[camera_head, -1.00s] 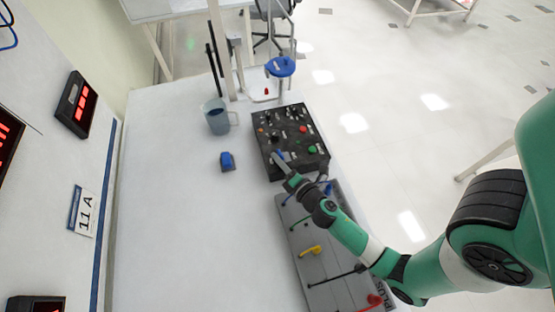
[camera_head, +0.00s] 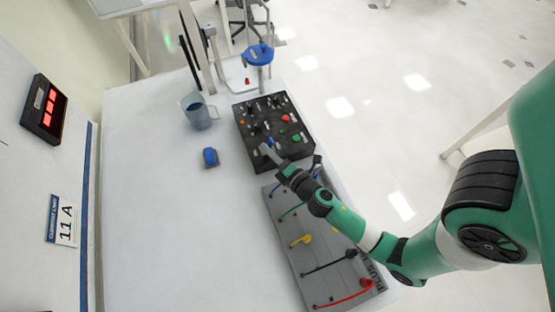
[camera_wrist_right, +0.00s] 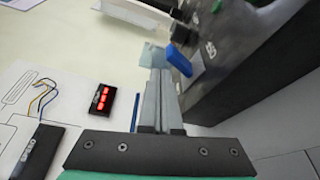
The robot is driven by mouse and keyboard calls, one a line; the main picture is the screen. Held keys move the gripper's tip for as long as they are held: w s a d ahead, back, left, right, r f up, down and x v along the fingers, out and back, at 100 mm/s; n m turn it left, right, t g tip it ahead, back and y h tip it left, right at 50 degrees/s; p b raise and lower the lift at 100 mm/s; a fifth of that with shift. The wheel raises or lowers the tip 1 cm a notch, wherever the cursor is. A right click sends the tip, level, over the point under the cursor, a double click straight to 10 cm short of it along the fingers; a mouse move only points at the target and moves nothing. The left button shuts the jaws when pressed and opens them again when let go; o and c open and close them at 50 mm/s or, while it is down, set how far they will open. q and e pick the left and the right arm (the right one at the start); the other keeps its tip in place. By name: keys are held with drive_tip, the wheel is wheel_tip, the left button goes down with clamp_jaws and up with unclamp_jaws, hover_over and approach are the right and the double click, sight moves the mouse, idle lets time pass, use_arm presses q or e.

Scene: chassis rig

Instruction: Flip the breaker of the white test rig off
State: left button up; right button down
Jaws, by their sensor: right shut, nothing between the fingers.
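A dark control box (camera_head: 246,126) with several knobs, buttons and small levers stands near the right edge of the white table; no white rig is clear to me. A blue lever (camera_head: 270,142) is on its near side, and it also shows in the wrist view (camera_wrist_right: 179,60), tilted beside a white label. My right gripper (camera_head: 266,150) is shut and empty, its fingertips close to the blue lever. In the wrist view the fingers (camera_wrist_right: 157,78) lie just left of the lever; I cannot tell whether they touch it. My left gripper is not in view.
A grey panel (camera_head: 285,240) with coloured leads lies under my right arm. A grey-blue mug (camera_head: 199,115) and a blue block (camera_head: 210,157) stand left of the box. A blue-topped stand (camera_head: 259,55) is behind it. A red-digit display (camera_head: 46,108) is on the left wall. The left table area is clear.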

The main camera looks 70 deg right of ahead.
drive_tip(key=b+v, duration=0.1)
drive_tip(key=v, duration=0.4)
drive_tip(key=b+v, duration=0.2)
drive_tip(key=v, duration=0.3)
drive_tip(key=shift+f, duration=0.2)
drive_tip(key=shift+s+r, duration=0.2)
drive_tip(key=shift+s, duration=0.15)
